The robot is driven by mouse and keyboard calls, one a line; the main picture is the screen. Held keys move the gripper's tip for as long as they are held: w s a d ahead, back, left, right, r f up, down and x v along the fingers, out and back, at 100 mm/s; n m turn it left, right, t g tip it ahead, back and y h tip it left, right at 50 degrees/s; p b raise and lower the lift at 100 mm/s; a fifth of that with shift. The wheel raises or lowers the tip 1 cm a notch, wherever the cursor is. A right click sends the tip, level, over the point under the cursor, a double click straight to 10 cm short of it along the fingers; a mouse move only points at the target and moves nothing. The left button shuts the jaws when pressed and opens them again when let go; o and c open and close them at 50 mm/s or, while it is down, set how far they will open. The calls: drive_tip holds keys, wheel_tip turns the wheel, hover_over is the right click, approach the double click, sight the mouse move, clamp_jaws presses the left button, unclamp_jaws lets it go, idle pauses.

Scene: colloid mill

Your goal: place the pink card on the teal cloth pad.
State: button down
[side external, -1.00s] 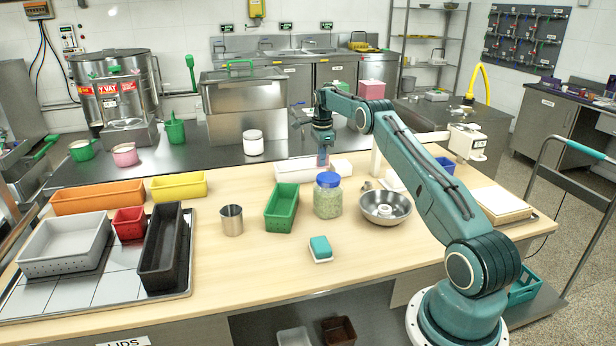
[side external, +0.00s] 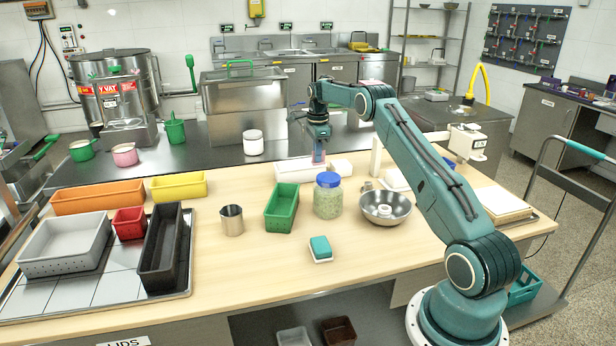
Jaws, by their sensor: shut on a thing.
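My gripper (side external: 319,148) is above the back middle of the wooden table, pointing down behind the green-speckled jar. It is shut on a small, flat pinkish piece (side external: 319,156), which I take to be the pink card; it is small and partly hidden by the fingers. It shows against the white tray behind, and I cannot tell its exact height. A small teal pad (side external: 320,246) with a white underside lies on the table near the front middle, with nothing on it. My gripper is well behind it and apart from it.
A steel cup (side external: 232,220) is left of the bin. A white tray (side external: 294,172) is at the back. The table's front is clear.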

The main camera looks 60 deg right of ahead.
drive_tip(key=s+a+r, duration=0.1)
drive_tip(key=a+r, duration=0.4)
drive_tip(key=a, duration=0.2)
wheel_tip(320, 180, up, 6)
hover_over(319, 244)
drive_tip(key=shift+r, duration=0.2)
drive_tip(key=shift+f, duration=0.15)
wheel_tip(319, 244, down, 16)
drive_tip(key=shift+r, duration=0.25)
drive_tip(key=shift+f, duration=0.1)
drive_tip(key=shift+f, duration=2)
drive_tip(key=shift+f, duration=0.15)
